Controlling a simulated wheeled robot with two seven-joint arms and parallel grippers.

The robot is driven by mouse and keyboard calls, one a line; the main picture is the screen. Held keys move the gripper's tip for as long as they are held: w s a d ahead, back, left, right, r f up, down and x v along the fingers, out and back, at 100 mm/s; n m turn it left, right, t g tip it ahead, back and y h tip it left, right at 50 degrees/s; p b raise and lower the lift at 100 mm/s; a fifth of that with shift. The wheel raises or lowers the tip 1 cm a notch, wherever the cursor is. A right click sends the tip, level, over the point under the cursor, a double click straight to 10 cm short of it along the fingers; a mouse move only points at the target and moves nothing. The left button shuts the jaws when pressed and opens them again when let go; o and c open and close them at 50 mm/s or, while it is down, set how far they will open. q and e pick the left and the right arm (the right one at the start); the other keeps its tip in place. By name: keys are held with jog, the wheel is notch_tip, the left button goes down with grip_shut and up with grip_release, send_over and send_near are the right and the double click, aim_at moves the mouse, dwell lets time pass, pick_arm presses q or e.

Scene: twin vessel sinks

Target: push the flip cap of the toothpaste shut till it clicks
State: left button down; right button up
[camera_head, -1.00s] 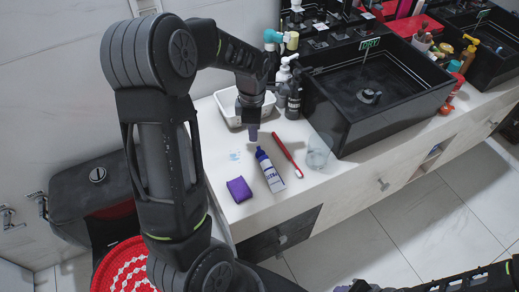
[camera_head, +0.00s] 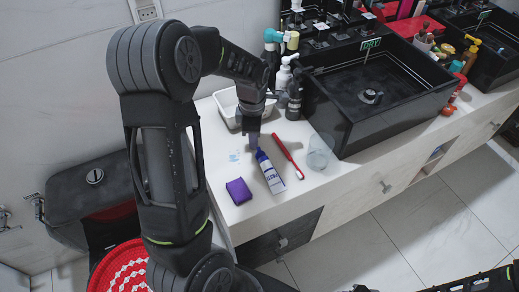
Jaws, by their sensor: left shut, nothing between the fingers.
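The toothpaste (camera_head: 271,175) is a blue and white tube lying on the white counter. Its blue cap end (camera_head: 260,154) points toward the back, at my left gripper. My left gripper (camera_head: 253,148) comes down from above with its fingers shut and empty, its tips right at the cap end. I cannot tell whether the fingertips touch the cap, or how far the flip cap is open. My right arm (camera_head: 470,281) shows only in part at the bottom right corner, and its gripper jaws do not show clearly.
A red toothbrush (camera_head: 288,156) lies just right of the tube, with a clear glass (camera_head: 318,153) beyond it. A purple sponge-like block (camera_head: 239,191) lies to the left. A white tray (camera_head: 228,106), bottles (camera_head: 293,100) and a black sink (camera_head: 345,136) stand behind.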

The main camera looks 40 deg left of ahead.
aim_at(264, 157)
pick_arm(q)
jog(key=shift+s+d+p, duration=0.15)
jog(key=shift+s+d, duration=0.4)
jog(key=shift+d, duration=0.5)
jog(key=shift+s+d+p, duration=0.15)
jog(key=shift+s+d, duration=0.4)
jog(key=shift+d, duration=0.45)
jog(key=shift+s+d+p, duration=0.15)
jog(key=shift+s+d, duration=0.4)
jog(key=shift+d, duration=0.5)
dwell(0.6)
jog(key=shift+w+a, duration=0.5)
jog(key=shift+a, duration=0.4)
jog(key=shift+r, duration=0.1)
notch_tip(264, 157, up, 6)
jog(key=p, duration=0.4)
jog(key=shift+f+p, duration=0.2)
jog(key=shift+p, duration=0.2)
jog(key=shift+r+p, duration=0.95)
jog(key=shift+r, duration=0.2)
